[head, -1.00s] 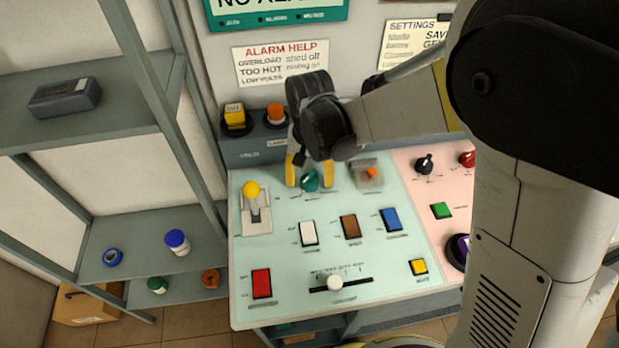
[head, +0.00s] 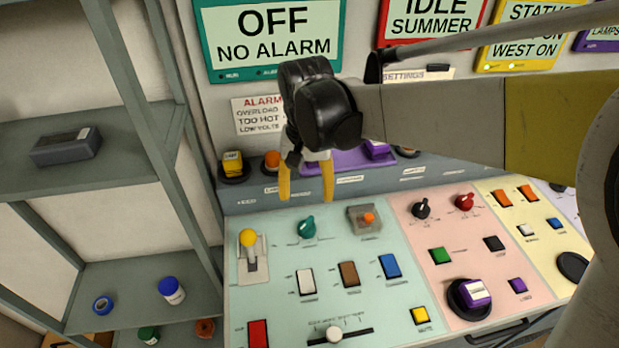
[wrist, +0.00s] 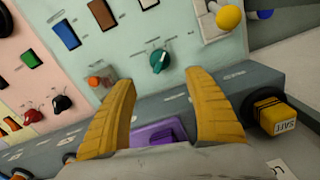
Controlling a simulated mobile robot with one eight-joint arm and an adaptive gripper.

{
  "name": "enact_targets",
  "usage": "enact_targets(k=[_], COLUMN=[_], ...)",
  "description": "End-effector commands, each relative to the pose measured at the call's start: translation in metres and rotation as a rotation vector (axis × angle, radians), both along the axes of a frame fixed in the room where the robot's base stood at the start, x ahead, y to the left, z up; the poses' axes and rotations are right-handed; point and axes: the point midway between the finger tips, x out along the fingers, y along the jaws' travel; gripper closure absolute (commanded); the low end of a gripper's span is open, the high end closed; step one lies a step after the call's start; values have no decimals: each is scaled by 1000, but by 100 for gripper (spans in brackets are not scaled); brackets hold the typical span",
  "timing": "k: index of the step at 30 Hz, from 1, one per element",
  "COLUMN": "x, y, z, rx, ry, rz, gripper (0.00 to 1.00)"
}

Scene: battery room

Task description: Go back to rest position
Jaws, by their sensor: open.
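My gripper (head: 306,180) has yellow fingers and is open and empty. In the head view it hangs above the back ledge of the control panel, up and behind the teal knob (head: 305,227). In the wrist view my gripper (wrist: 160,100) has its fingers spread wide, with the teal knob (wrist: 159,62) beyond and between the tips, apart from them. The knob stands on the pale green panel section (head: 290,255). A purple part (wrist: 158,134) of the ledge shows between the finger bases.
A lever with a yellow ball (head: 248,238) and a guarded orange switch (head: 367,217) flank the knob. A yellow button (head: 233,163) and an orange button (head: 272,160) sit on the ledge. Signs cover the wall behind. Grey shelves (head: 110,130) stand at the left.

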Motion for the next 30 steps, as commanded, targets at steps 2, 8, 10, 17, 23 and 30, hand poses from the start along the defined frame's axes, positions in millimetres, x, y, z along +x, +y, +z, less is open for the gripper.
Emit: enact_targets(k=[2, 8, 10, 17, 23, 30], x=[0, 0, 0, -3, -21, -61], y=[0, 0, 0, -13, -73, -153], z=[2, 2, 2, 8, 34, 50], rx=[0, 0, 0, 10, 53, 75], ry=[0, 0, 0, -21, -142, -344], rz=[0, 0, 0, -5, -18, -32], gripper=[38, 38, 38, 38, 38, 38])
